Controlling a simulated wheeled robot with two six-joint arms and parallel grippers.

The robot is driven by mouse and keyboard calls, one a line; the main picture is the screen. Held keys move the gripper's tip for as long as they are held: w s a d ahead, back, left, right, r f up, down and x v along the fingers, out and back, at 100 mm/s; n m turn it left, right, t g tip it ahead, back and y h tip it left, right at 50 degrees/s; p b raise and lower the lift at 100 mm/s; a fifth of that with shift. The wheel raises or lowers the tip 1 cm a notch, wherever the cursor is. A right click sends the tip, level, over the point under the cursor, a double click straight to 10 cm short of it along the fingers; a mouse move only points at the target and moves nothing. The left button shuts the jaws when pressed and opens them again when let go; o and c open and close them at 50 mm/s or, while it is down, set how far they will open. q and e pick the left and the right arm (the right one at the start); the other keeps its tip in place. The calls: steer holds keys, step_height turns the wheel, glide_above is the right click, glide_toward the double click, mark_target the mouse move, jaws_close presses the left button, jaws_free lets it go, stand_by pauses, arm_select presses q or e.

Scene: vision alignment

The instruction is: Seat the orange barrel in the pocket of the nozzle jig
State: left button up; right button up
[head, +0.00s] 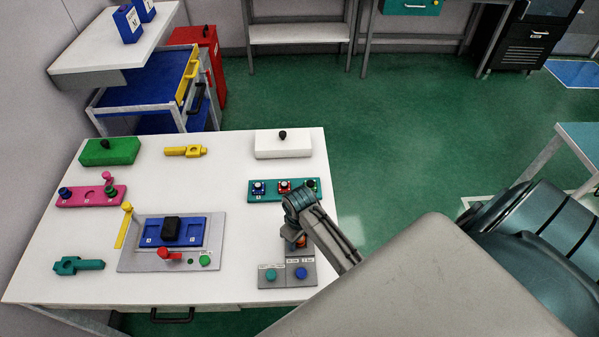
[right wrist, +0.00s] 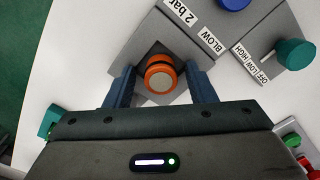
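The orange barrel (right wrist: 160,75) stands in the right wrist view between the two fingers of my right gripper (right wrist: 160,88). The fingers are open, with a gap on each side of the barrel. The barrel is at an angular recess in the grey nozzle jig (right wrist: 185,50); I cannot tell whether it is fully seated. In the head view the barrel (head: 301,241) is mostly hidden under my right gripper (head: 300,236), which reaches down over the jig (head: 287,255). My left gripper is not in view.
The grey panel (head: 286,283) in front has a teal knob (head: 271,274) and a blue knob (head: 301,273). A teal rack (head: 262,196) stands just behind. A grey fixture with a blue tray (head: 190,228) is to the left. The white table between them is clear.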

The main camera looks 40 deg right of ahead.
steer(key=shift+r, duration=0.3)
step_height(320, 180, up, 9)
steer(key=b, duration=0.3)
steer(key=shift+r, duration=0.2)
step_height(320, 180, up, 2)
steer(key=shift+r+p, duration=0.25)
steer(key=shift+p, duration=0.55)
steer(key=shift+s+f, duration=0.1)
steer(key=shift+s, duration=0.05)
